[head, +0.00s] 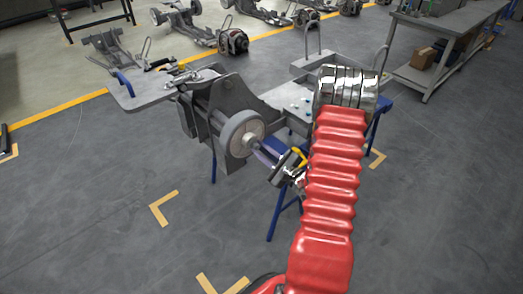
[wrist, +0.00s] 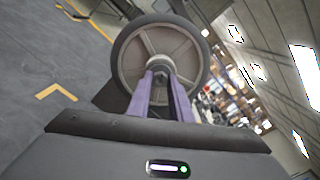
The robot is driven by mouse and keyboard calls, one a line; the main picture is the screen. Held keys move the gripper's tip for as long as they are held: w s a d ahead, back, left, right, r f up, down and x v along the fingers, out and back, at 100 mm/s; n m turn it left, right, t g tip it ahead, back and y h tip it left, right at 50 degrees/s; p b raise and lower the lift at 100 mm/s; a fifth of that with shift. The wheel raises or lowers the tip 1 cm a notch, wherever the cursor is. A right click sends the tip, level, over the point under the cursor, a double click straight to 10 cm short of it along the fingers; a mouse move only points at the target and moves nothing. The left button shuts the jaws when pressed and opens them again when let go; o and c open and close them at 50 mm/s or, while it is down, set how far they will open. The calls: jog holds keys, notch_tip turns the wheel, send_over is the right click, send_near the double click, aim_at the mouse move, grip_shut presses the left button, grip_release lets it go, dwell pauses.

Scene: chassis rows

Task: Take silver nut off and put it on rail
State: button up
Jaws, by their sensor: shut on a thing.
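A grey wheel with a dark tyre (head: 241,138) is mounted on the near side of the chassis fixture. It faces me in the wrist view (wrist: 182,45). The silver nut (wrist: 160,64) is at the wheel's centre, small and partly hidden by my fingers. My gripper (head: 258,148) is at the hub, with its purple fingers on both sides of the nut and shut on it. In the wrist view its fingertips (wrist: 160,76) reach the hub. I cannot tell whether the nut is still seated. I cannot tell for certain which part is the rail.
The grey fixture plate (head: 150,92) extends left of the wheel on blue legs. More of the frame stands behind my red-sleeved arm. A workbench (head: 447,40) is at the back right. Other chassis (head: 190,25) stand at the back.

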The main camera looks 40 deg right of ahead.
jog(key=shift+s, duration=2.15)
jog(key=w+a+f+n+g+y, duration=0.1)
jog(key=w+a+y, duration=0.3)
jog(key=a, duration=1.1)
jog(key=w+a+f+n+g+y, duration=0.1)
jog(key=w+a+n+y, duration=0.2)
jog(key=a, duration=1.3)
jog(key=shift+w+n+y, duration=0.4)
jog(key=shift+n+y, duration=0.2)
jog(key=shift+n, duration=0.1)
jog(key=shift+a+f, duration=0.1)
jog(key=shift+a, duration=0.05)
